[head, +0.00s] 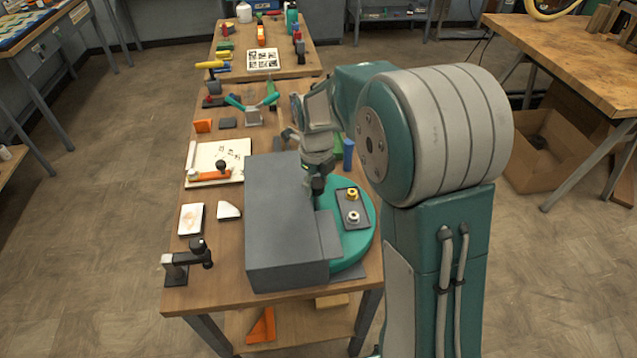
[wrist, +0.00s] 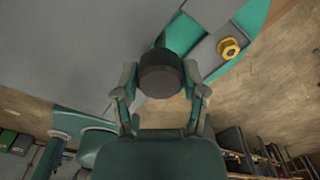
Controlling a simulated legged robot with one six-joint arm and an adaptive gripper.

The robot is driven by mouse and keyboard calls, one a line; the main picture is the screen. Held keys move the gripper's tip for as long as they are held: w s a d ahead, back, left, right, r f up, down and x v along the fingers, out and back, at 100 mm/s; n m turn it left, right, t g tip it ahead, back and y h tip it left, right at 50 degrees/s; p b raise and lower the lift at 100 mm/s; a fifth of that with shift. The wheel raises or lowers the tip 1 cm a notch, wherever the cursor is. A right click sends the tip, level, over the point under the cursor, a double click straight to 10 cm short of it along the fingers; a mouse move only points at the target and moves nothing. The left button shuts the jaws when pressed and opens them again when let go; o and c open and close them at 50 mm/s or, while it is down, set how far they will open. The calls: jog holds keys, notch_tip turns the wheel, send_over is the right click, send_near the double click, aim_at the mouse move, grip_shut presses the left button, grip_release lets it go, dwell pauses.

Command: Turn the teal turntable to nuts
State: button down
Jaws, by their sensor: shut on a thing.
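The teal turntable (head: 364,244) is at the right front of the near bench, partly covered by a large grey box (head: 285,225). A dark plate (head: 347,222) on its exposed right side carries a brass-yellow nut (head: 352,194) and a pale ring-shaped part (head: 354,216). My gripper (head: 317,187) is down at the back right edge of the box. In the wrist view my gripper (wrist: 160,92) is shut on a dark round knob (wrist: 161,73), a finger at each side. The turntable's teal surface (wrist: 252,14) and the yellow nut (wrist: 229,48) lie beyond it. What the knob is fixed to is hidden.
A black clamp-like tool (head: 190,260) stands at the front left. A white board (head: 218,161) with small parts lies behind it. A blue cylinder (head: 348,150) stands behind the turntable. A wooden table (head: 575,55) is at the right, with open floor between.

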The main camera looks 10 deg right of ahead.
jog(key=shift+w+r, duration=0.1)
jog(key=shift+w, duration=0.1)
jog(key=c, duration=0.6)
grip_release()
jog(key=o, duration=0.5)
jog(key=shift+c, duration=0.2)
jog(key=shift+a, duration=0.15)
notch_tip(320, 180, up, 12)
